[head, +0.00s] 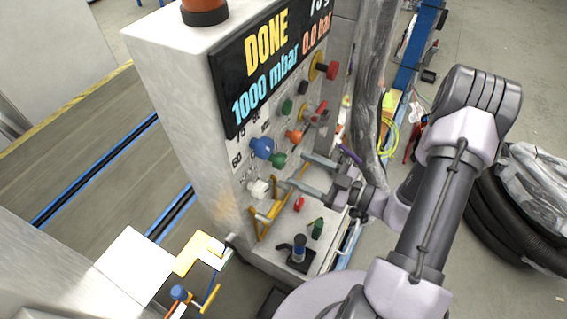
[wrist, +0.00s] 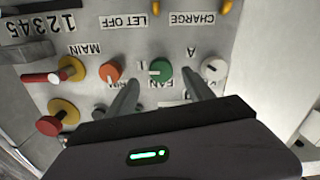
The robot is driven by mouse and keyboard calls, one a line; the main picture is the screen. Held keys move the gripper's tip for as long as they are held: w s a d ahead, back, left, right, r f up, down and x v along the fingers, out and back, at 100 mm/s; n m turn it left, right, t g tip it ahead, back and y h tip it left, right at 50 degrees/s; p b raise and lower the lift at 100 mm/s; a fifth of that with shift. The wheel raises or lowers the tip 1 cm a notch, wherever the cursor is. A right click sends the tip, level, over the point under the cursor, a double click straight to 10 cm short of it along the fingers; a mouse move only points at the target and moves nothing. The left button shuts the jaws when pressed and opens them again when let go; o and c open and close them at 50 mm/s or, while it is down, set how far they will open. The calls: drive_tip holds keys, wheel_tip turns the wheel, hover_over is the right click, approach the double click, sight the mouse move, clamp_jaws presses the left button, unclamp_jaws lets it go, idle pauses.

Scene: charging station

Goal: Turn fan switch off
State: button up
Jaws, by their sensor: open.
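The fan switch appears to be the green knob (wrist: 160,71) beside the upside-down FAN label in the wrist view. It also shows on the panel in the head view (head: 279,160). My gripper (head: 295,171) is open and empty, pointing at the panel. In the wrist view, its two fingers (wrist: 160,79) appear on either side of the green knob, with the tips close to the panel. I cannot tell whether they reach around the knob. No finger visibly touches it.
An orange knob (wrist: 110,71) and a white knob (wrist: 213,68) flank the green one. The blue knob (head: 262,148) and yellow handles (head: 268,213) also stick out from the panel. The display (head: 270,65) reads DONE. A black hose (head: 500,225) lies on the right floor.

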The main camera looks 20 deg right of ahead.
sight(284, 163)
drive_tip(key=x, duration=0.6)
drive_tip(key=shift+c, duration=0.4)
clamp_jaws()
